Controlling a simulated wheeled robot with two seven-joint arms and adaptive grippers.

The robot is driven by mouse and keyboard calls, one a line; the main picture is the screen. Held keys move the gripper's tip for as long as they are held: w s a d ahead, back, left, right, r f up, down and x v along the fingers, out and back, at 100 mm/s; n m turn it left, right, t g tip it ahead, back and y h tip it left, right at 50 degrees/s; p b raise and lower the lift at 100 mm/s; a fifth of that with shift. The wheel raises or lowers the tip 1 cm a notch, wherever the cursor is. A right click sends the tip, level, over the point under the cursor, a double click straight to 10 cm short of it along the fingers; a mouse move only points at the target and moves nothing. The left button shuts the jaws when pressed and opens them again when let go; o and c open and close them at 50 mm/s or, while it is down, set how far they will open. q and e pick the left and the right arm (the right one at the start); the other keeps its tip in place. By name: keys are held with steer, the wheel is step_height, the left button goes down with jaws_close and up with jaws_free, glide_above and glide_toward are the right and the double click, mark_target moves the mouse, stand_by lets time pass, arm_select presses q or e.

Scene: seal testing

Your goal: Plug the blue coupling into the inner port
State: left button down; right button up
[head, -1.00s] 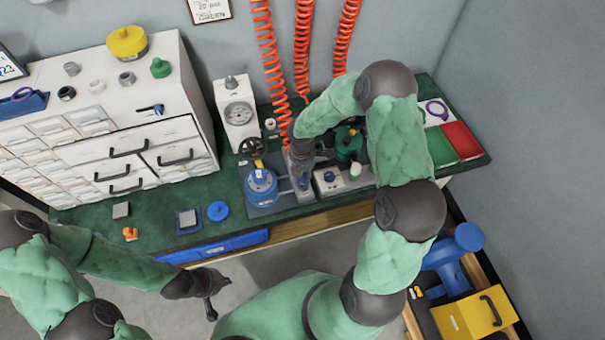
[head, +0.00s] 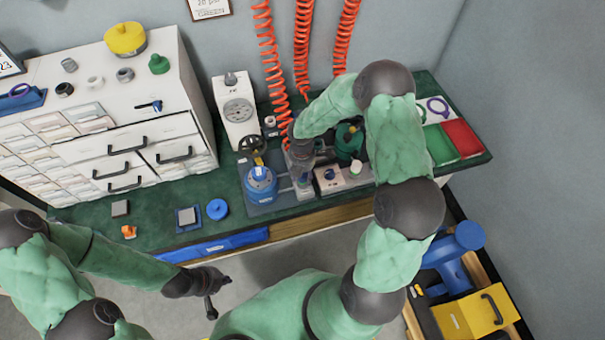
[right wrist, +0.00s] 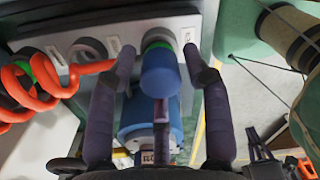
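The blue coupling (right wrist: 161,74) shows in the right wrist view, end-on below a green ring (right wrist: 157,45) on a grey block. My right gripper (right wrist: 159,50) has its fingers spread on either side of the coupling, with narrow gaps visible. Whether the coupling is seated in a port behind it is hidden.
An orange coiled hose (right wrist: 45,82) crosses close left of my right fingers. A blue vessel (head: 261,184) with a handwheel stands left of the fixture; a white gauge unit (head: 238,112) is behind it. Red and green trays (head: 461,139) lie to the right. The bench's left front holds small parts.

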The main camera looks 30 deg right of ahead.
steer(key=shift+r, duration=0.1)
step_height(320, 180, up, 12)
stand_by(0.8)
steer(key=shift+w+a, duration=0.1)
stand_by(0.3)
steer(key=s+a+f+m+y, duration=0.4)
steer(key=s+a+f+m, duration=1.3)
steer(key=f+m, duration=0.3)
steer(key=a+m, duration=0.1)
steer(key=m, duration=0.2)
steer(key=shift+s+f+t, duration=0.15)
steer(key=shift+t, duration=0.15)
